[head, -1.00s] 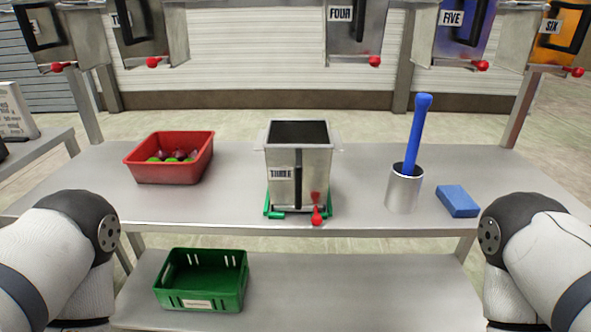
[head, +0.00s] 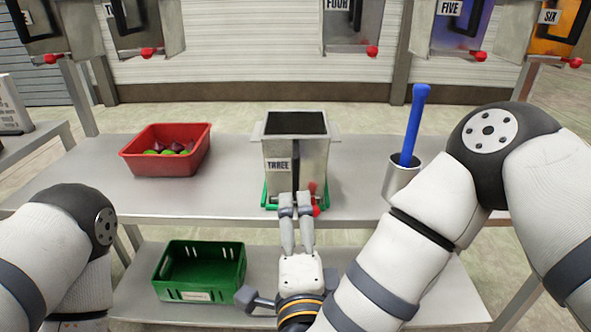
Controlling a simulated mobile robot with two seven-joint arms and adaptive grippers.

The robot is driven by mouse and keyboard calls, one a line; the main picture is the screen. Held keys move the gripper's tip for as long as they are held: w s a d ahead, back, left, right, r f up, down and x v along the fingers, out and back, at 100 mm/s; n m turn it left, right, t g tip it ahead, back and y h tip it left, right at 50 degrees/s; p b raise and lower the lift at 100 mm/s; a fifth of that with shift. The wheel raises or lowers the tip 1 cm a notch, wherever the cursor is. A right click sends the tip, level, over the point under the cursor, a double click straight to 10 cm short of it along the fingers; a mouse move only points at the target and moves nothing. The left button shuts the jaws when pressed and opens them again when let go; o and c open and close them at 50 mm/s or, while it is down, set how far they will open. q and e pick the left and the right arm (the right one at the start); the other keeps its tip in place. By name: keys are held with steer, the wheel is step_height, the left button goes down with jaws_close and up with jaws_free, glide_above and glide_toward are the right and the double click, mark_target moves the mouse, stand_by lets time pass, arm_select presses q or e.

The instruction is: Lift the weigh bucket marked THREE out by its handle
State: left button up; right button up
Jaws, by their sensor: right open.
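The metal weigh bucket marked THREE (head: 277,151) stands upright on the workbench (head: 223,190), in a green holder (head: 264,196). Its top is open and dark inside. A dark upright handle bar (head: 297,161) shows on its front, with its lower part behind my fingers. My right gripper (head: 296,208) is open in front of the bucket's lower front, fingers pointing at it. It looks empty; I cannot tell whether it touches the bucket. A red knob (head: 315,211) shows beside the right fingertip.
A red bin (head: 167,163) with produce stands left of the bucket. A metal cup (head: 398,180) with a blue-handled tool (head: 414,125) stands right, close to my right arm. A green crate (head: 188,271) sits on the lower shelf. Other weigh buckets (head: 352,30) hang above.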

mark_target(297, 180)
steer(key=shift+m+t+h, duration=0.4)
steer(key=shift+m+h, duration=0.1)
steer(key=shift+m, duration=0.2)
steer(key=w+b, duration=0.1)
steer(key=w, duration=0.1)
steer(key=w+r, duration=0.1)
steer(key=w, duration=0.1)
steer(key=w+r+b, duration=0.1)
steer(key=w, duration=0.1)
steer(key=shift+w+r+b, duration=0.1)
steer(key=shift+w+b, duration=0.05)
steer(key=shift+b, duration=0.2)
steer(key=w, duration=0.6)
steer(key=shift+w+a+r, duration=0.1)
steer(key=shift+r, duration=0.05)
arm_select(q)
steer(key=shift+g, duration=0.6)
steer(key=s+f, duration=0.3)
steer(key=shift+s+f, duration=0.2)
steer(key=shift+f, duration=0.05)
arm_select(e)
steer(key=shift+r, duration=0.1)
steer(key=c, duration=1.6)
